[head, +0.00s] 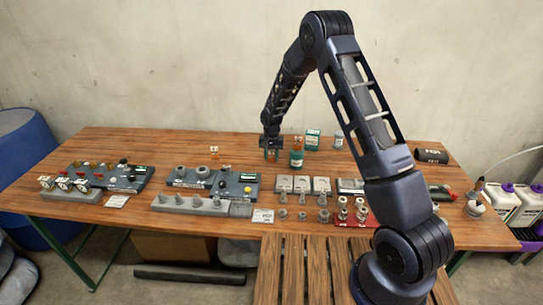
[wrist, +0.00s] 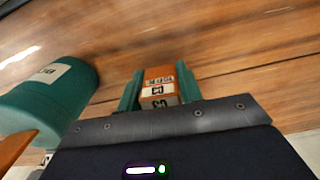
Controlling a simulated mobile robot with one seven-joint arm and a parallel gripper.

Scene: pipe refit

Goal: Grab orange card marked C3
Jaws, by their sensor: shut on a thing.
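The orange card marked C3 (wrist: 160,85) is between the two green fingers of my gripper (wrist: 160,92) in the wrist view, with a white label facing the camera. My gripper is shut on it. The table is blurred behind it. In the head view my gripper (head: 272,153) is over the back middle of the table, and the card is too small there to make out clearly.
A green bottle with a white label (head: 297,158) stands just right of my gripper; it also shows in the wrist view (wrist: 55,95). Another small orange piece (head: 214,152) stands to the left. Grey fixtures (head: 230,184) lie in front.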

